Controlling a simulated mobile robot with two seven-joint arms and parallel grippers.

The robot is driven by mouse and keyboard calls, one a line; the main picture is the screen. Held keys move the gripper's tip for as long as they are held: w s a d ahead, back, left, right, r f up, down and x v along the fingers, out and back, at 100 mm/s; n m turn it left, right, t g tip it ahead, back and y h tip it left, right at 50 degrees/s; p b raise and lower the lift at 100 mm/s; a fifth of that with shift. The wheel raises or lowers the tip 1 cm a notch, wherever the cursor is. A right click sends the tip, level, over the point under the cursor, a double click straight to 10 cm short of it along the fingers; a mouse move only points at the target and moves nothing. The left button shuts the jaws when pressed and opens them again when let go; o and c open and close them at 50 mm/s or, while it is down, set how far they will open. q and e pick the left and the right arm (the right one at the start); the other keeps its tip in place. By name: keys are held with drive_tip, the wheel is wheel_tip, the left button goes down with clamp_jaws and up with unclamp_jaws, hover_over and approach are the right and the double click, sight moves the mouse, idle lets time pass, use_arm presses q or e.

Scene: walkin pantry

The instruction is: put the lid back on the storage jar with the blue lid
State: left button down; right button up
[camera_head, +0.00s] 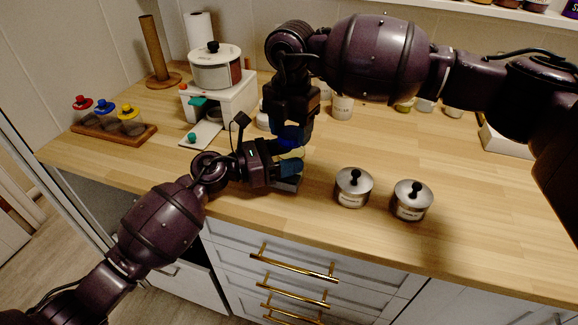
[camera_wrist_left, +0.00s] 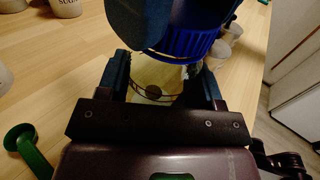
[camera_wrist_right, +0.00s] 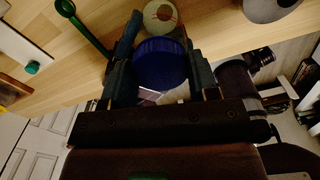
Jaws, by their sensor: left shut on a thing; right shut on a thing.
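The storage jar (camera_wrist_left: 152,80) is a clear jar with pale yellowish contents, in the left wrist view. My left gripper (camera_head: 282,165) is shut around the jar from the left, near the counter's front edge. The blue lid (camera_wrist_right: 160,63) is ribbed and sits between the fingers of my right gripper (camera_wrist_right: 160,70), which is shut on it. The lid also shows at the top of the left wrist view (camera_wrist_left: 188,42), above the jar's mouth and at a slant in that picture. In the head view my grippers hide most of jar and lid. I cannot tell whether lid and rim touch.
Two steel canisters (camera_head: 353,187) (camera_head: 411,200) with black knobs stand to the right. A wooden rack (camera_head: 140,136) with small coloured-lid jars is at the left. A white scale-like appliance (camera_head: 228,101) with a pot on it stands behind.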

drive_tip(key=m, duration=0.2)
drive_tip(key=shift+m, duration=0.3)
drive_tip(key=o, duration=1)
drive_tip(key=shift+r, duration=2.25)
drive_tip(key=shift+c, duration=0.3)
